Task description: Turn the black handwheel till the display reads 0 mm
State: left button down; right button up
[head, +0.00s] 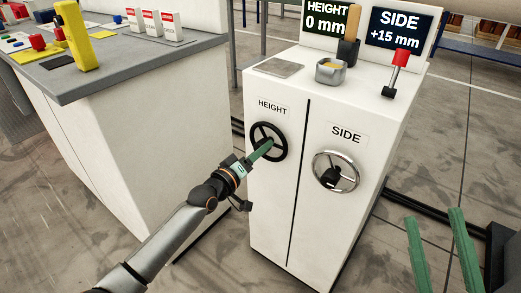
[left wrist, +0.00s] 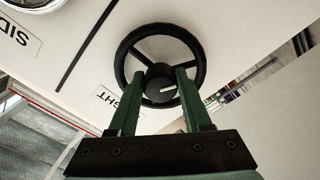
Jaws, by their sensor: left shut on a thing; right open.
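The black handwheel (head: 280,137) is on the white cabinet front under the label HEIGHT. My left gripper (head: 267,146) is at it, and in the left wrist view its two green fingers (left wrist: 157,88) are shut on the wheel's black hub (left wrist: 161,86). The HEIGHT display (head: 325,18) on top of the cabinet reads 0 mm. My right gripper (head: 438,250) is open and empty at the lower right, its two green fingers apart, clear of the cabinet.
A chrome handwheel (head: 352,158) under the label SIDE is right of the black one. The SIDE display (head: 396,31) reads +15 mm. A red-knobbed lever (head: 397,72) and a metal cup (head: 330,71) are on the cabinet top. A grey-topped counter (head: 130,68) stands left.

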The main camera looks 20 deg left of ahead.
pick_arm(q)
jog(key=shift+m, duration=0.3)
pick_arm(e)
jog(key=shift+w+f+m+h, duration=0.2)
jog(key=shift+f+m+h, duration=0.1)
jog(key=shift+h, duration=0.1)
pick_arm(q)
jog(key=shift+c, duration=1.7)
grip_release()
pick_arm(e)
jog(key=shift+r, duration=0.1)
pick_arm(q)
jog(key=shift+s, duration=0.1)
jog(key=p+v, duration=0.3)
jog(key=v, duration=0.9)
jog(key=shift+s, duration=0.15)
pick_arm(e)
jog(key=w+f+m+g+h, duration=0.2)
jog(key=f+h, duration=0.1)
jog(key=f, duration=0.5)
jog(key=w+d+f+m+g+h, duration=0.1)
jog(key=w+f+m+g+h, duration=0.1)
jog(key=f, duration=0.6)
jog(key=shift+w+d+f+m+g+h, duration=0.3)
jog(key=shift+m+g+h, duration=0.4)
jog(key=shift+h, duration=0.4)
